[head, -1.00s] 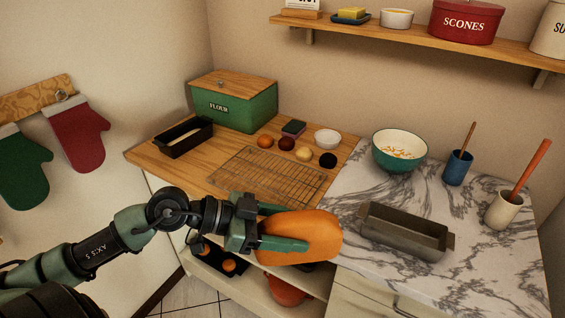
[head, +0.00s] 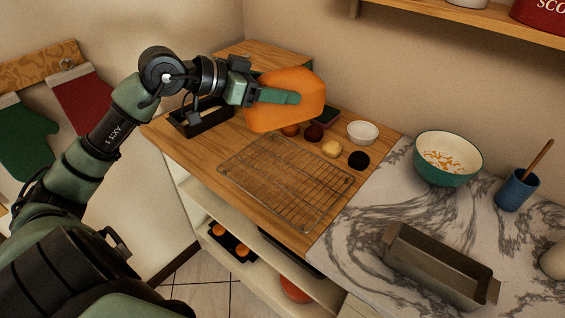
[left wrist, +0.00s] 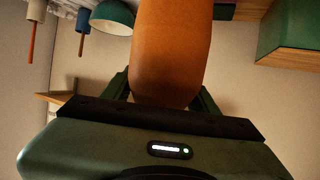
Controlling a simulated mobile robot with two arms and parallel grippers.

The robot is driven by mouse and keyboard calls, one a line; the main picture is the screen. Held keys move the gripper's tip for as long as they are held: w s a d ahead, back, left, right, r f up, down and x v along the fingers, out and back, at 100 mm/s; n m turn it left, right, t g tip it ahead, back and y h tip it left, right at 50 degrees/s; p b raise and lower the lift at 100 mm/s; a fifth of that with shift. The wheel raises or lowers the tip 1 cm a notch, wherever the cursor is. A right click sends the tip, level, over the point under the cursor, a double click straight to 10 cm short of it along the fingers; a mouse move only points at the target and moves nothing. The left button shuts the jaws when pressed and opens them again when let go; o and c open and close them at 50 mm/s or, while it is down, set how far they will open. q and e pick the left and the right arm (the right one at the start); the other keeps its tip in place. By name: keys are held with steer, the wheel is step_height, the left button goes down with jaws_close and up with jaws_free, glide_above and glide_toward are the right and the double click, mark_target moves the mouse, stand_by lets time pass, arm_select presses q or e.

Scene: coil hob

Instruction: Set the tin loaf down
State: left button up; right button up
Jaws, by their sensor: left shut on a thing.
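The tin loaf (head: 287,100) is orange-brown with a rounded top. In the head view my left gripper (head: 278,96) is shut on it and holds it up above the back of the wooden worktop, in front of the green flour bin. The loaf also fills the upper middle of the left wrist view (left wrist: 172,50), between the two fingers. A wire cooling rack (head: 285,180) lies empty on the wooden worktop, nearer than the loaf. A grey metal loaf tin (head: 440,268) stands empty on the marble top at the right. My right gripper is not in view.
A dark tin with pale contents (head: 203,118) stands at the worktop's left, partly behind my arm. Several small round items, a white bowl (head: 363,132) and a green bowl (head: 448,158) stand along the back. A blue pot (head: 515,190) stands at the right.

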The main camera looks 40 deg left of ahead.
arm_select(q)
steer(key=shift+s+f+p, duration=0.1)
steer(key=shift+f+p, duration=0.35)
steer(key=shift+f, duration=8.25)
steer(key=o, duration=1.7)
steer(key=shift+f, duration=0.15)
steer(key=v, duration=1.2)
steer(key=shift+b, duration=0.3)
